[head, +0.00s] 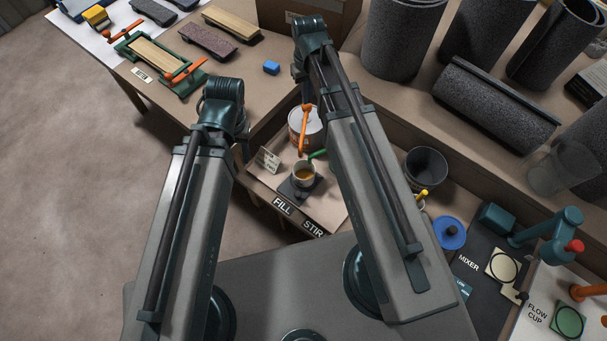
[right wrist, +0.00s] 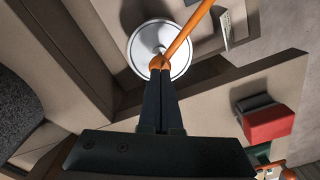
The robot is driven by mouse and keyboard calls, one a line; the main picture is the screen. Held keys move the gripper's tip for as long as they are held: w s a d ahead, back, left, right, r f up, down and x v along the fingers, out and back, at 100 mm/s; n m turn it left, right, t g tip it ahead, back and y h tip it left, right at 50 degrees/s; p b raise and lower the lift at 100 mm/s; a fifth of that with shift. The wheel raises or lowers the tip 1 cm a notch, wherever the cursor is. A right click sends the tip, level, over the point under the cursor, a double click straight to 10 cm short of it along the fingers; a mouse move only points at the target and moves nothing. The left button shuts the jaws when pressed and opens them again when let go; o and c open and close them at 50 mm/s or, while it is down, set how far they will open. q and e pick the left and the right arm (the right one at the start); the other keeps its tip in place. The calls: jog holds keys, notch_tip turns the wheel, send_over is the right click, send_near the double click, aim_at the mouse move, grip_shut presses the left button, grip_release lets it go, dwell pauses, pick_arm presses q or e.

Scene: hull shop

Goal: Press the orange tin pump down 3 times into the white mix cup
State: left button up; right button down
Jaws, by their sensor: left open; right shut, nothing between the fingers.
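The orange pump (head: 303,132) stands on a round tin (head: 316,128) in the head view, its spout reaching toward the white mix cup (head: 304,179). The cup stands on a dark square pad and holds some amber liquid. My right gripper (right wrist: 161,74) is shut and empty, its fingertips at the orange pump head (right wrist: 160,62) above the tin's pale lid (right wrist: 150,38). Whether they touch it I cannot tell. In the head view the right arm hides part of this gripper. My left gripper (head: 243,150) is open, left of the tin and cup, partly hidden by its wrist.
A green spout (head: 318,154) also points at the cup; its base is hidden by my right arm. A small sign (head: 268,159) stands left of the cup. A blue block (head: 271,67) sits on the left bench.

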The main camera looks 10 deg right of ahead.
jog(key=shift+f, duration=0.15)
jog(key=shift+f+b, duration=1.3)
jog(key=shift+b, duration=0.1)
jog(key=shift+r, duration=0.1)
jog(key=shift+r+p, duration=1.4)
jog(key=shift+p, duration=0.15)
jog(key=shift+f+b, duration=0.25)
jog(key=shift+b, duration=0.05)
